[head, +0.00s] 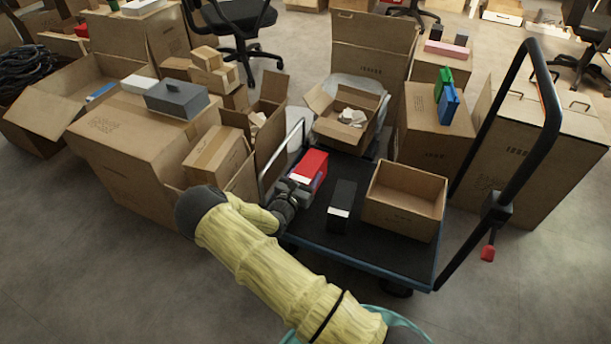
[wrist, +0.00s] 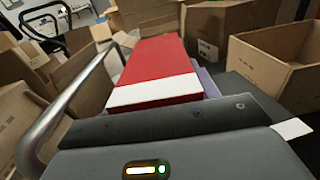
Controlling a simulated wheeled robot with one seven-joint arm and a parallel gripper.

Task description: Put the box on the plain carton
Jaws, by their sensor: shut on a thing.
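A red box (head: 313,163) with a white band at its near end is in my gripper (head: 295,188), above the left part of the black trolley deck. In the wrist view the red box (wrist: 155,65) points away from my gripper, its red top face up. My gripper is shut on its near end; the fingertips are mostly hidden. Whether the box touches the deck I cannot tell. An open-topped brown carton (head: 404,211) stands on the deck to the right and shows in the wrist view (wrist: 262,66). Which carton is the plain one is unclear; several brown ones stand around.
A black box (head: 342,203) with a white band stands between my gripper and the open carton. The trolley (head: 345,253) has a silver rail (head: 283,150) close left of my gripper and a black handle (head: 545,100) at right. Cartons crowd the left; floor is free in front.

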